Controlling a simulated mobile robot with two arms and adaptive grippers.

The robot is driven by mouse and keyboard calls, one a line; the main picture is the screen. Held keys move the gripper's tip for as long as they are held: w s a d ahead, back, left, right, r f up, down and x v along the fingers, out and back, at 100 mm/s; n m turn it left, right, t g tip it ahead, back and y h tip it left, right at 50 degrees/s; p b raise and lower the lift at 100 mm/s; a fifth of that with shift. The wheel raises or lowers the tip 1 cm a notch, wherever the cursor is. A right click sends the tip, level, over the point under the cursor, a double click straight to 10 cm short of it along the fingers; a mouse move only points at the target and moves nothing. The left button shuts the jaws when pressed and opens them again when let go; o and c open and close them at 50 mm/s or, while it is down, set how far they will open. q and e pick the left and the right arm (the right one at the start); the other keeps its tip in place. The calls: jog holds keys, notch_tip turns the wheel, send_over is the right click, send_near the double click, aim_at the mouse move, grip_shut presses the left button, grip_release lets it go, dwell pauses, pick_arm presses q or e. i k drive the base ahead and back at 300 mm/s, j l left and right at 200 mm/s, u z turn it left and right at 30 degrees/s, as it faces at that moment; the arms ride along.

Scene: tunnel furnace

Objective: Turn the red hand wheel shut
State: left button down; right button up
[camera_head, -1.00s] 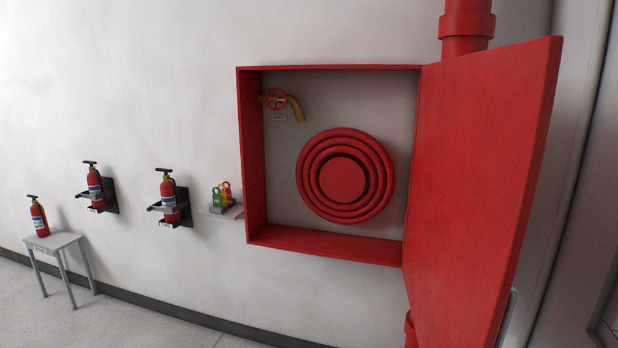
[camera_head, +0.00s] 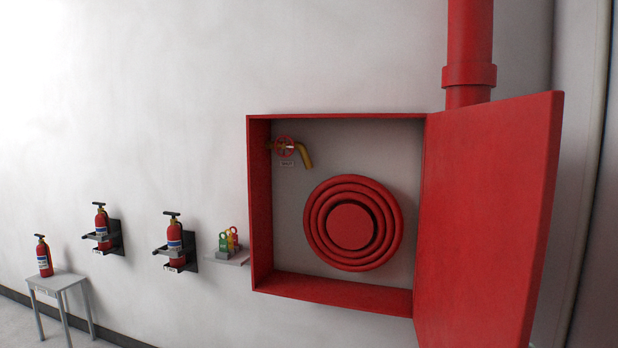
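The red hand wheel (camera_head: 284,146) is small and sits on a yellow valve pipe (camera_head: 305,156) in the upper left corner of an open red wall cabinet (camera_head: 261,205). The pipe bends downward to the right of the wheel. A small label (camera_head: 287,164) is just below the wheel. Nothing covers the wheel. How far the valve is turned cannot be told from here. Neither of my grippers is in view.
The cabinet door (camera_head: 490,215) stands open on the right. A coiled red hose (camera_head: 320,222) fills the cabinet's middle. Left of it are a small shelf (camera_head: 238,259) with coloured tags, two bracketed extinguishers (camera_head: 175,240) (camera_head: 101,222), and another extinguisher (camera_head: 44,258) on a stool (camera_head: 58,279).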

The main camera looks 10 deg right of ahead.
aim_at(284, 145)
jog(key=i+u, duration=0.25)
jog(key=i, duration=0.6)
jog(key=i+u, duration=0.25)
jog(key=i, duration=0.6)
